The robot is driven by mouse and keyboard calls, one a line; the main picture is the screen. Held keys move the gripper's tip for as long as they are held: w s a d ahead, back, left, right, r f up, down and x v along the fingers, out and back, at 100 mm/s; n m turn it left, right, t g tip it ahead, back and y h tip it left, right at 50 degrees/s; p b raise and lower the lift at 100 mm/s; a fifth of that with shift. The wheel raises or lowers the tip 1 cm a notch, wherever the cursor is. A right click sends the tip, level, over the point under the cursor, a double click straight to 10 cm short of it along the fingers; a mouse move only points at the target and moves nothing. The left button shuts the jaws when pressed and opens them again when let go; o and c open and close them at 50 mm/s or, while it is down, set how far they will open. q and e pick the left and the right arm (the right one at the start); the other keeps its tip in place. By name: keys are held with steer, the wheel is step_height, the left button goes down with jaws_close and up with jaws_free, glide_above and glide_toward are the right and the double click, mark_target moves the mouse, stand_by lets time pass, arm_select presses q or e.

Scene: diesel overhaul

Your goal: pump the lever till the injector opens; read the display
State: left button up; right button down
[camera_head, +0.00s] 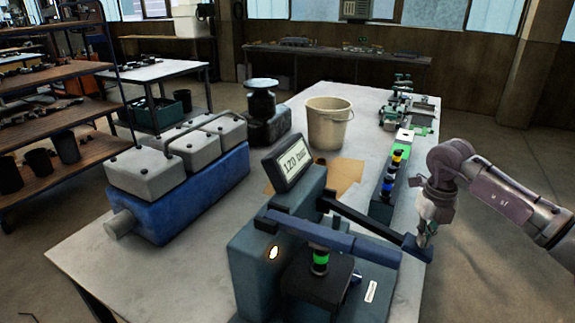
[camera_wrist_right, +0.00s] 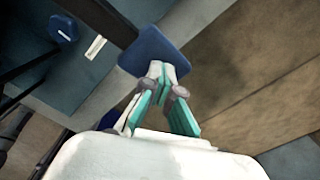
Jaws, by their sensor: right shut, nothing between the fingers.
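The test stand (camera_head: 262,262) sits at the near end of the long table, with a tilted display (camera_head: 291,164) on top that appears to read 120 bar. A dark lever (camera_head: 362,219) runs to the right and ends in a blue pad (camera_head: 416,248), which also shows in the wrist view (camera_wrist_right: 151,53). An injector (camera_head: 320,261) with a green band stands upright at the front of the stand. My right gripper (camera_head: 425,234) is shut and empty, its fingertips at the pad; in the wrist view they overlap the pad's edge (camera_wrist_right: 160,68). Contact is unclear.
A blue engine block (camera_head: 185,193) with grey covers stands left on the table (camera_head: 100,255). A beige bucket (camera_head: 328,123) and a rack of injectors (camera_head: 386,187) stand behind the test stand. Floor is clear right of the table.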

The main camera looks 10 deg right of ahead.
step_height(320, 180, up, 8)
steer(key=p, duration=0.6)
steer(key=shift+s+d+r, duration=0.2)
steer(key=shift+s+d, duration=0.15)
steer(key=shift+w+a+f+b, duration=0.15)
steer(key=shift+f+b, duration=1.2)
steer(key=shift+f, duration=0.95)
steer(key=shift+w+a+f+b, duration=0.15)
steer(key=shift+f+b, duration=1.2)
steer(key=shift+f, duration=0.9)
step_height(320, 180, up, 9)
steer(key=p, duration=0.7)
steer(key=shift+r, duration=0.15)
step_height(320, 180, up, 4)
steer(key=p, duration=0.3)
steer(key=shift+s, duration=0.1)
steer(key=shift+d, duration=0.1)
